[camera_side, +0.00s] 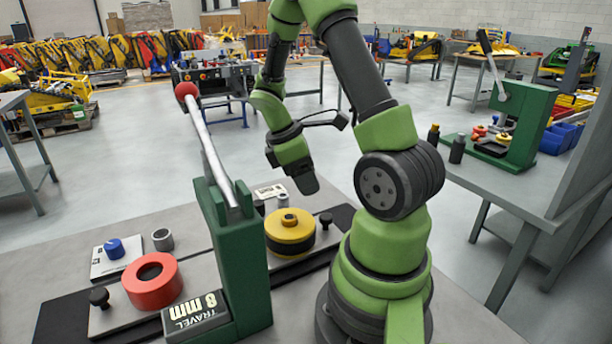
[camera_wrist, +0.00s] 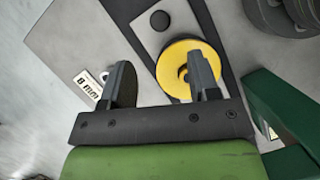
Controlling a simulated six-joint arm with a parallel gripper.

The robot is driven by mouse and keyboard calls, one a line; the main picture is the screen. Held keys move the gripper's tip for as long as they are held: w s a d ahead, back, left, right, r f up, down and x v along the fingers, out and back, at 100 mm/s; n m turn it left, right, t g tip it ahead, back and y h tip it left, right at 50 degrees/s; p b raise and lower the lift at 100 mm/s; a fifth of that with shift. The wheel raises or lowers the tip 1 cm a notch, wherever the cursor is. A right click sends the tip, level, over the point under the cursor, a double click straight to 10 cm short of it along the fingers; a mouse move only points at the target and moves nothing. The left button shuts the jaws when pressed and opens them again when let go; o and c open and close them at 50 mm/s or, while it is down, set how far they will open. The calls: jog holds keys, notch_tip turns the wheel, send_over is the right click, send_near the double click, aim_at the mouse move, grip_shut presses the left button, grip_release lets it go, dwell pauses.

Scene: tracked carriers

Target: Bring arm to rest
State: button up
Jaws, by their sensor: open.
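My arm is green and black. In the side view my gripper (camera_side: 293,176) hangs above the table, behind and slightly right of the green press. In the wrist view both fingers of my gripper (camera_wrist: 160,85) show, spread apart with nothing between them. The right finger overlaps a yellow disc (camera_wrist: 172,68) from the camera's angle.
The green press (camera_side: 238,262) with its red-knobbed lever (camera_side: 208,145) stands left of my arm. A red ring (camera_side: 153,281), a grey sleeve (camera_side: 163,239) and a blue knob (camera_side: 114,249) lie left of it. Another table (camera_side: 520,187) with a second green press stands at right.

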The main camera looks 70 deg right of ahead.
dwell(0.3)
jog(key=s+a+r+m+t+y, duration=0.1)
jog(key=a+r+m+t+y, duration=0.2)
jog(key=a+r+m+t, duration=0.5)
jog(key=a+r+t, duration=0.3)
jog(key=a+r, duration=0.6)
jog(key=a, duration=0.3)
jog(key=shift+s+a+r+y, duration=0.15)
jog(key=shift+a+r+y, duration=0.15)
jog(key=shift+r+y, duration=0.1)
dwell(0.6)
